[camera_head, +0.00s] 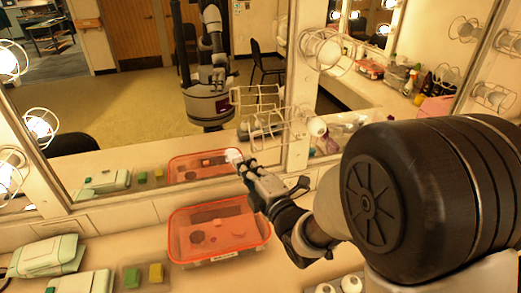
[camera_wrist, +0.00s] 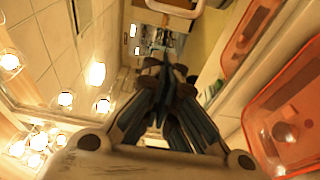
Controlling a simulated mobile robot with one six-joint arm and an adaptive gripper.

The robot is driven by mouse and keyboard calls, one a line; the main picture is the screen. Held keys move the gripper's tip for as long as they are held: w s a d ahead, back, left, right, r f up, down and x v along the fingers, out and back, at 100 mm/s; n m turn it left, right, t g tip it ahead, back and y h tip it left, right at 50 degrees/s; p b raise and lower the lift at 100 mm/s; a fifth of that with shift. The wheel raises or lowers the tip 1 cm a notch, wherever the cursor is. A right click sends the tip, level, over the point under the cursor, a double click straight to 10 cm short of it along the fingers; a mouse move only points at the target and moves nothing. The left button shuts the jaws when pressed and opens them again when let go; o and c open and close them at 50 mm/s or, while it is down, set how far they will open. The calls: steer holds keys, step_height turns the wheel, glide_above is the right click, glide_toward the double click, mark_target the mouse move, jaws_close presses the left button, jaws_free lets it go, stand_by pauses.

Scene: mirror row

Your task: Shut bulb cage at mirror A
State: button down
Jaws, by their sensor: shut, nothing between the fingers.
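An open wire bulb cage (camera_head: 258,105) sticks out to the left of the white post between two mirrors, swung away from a bare pale bulb (camera_head: 318,128). Its wires overlap with what look like reflected wires behind. My gripper (camera_head: 236,157) is shut and empty, in front of the left mirror, below and left of the open cage and apart from it in the picture. In the wrist view my gripper (camera_wrist: 164,68) shows its fingers together. I cannot read any label telling which mirror is A, and I cannot make out the cage in the wrist view.
A closed-looking cage (camera_head: 321,48) sits higher on the post. An orange tray (camera_head: 218,232) stands on the counter below my gripper. Green and yellow blocks (camera_head: 156,273) and pale green cases (camera_head: 45,257) lie to its left. Lit caged bulbs (camera_head: 40,127) line the left edge.

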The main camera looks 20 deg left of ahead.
steer(key=w+a, duration=0.2)
steer(key=w, duration=0.5)
steer(key=shift+a+b, duration=0.3)
steer(key=shift+b, duration=0.1)
steer(key=shift+d, duration=0.1)
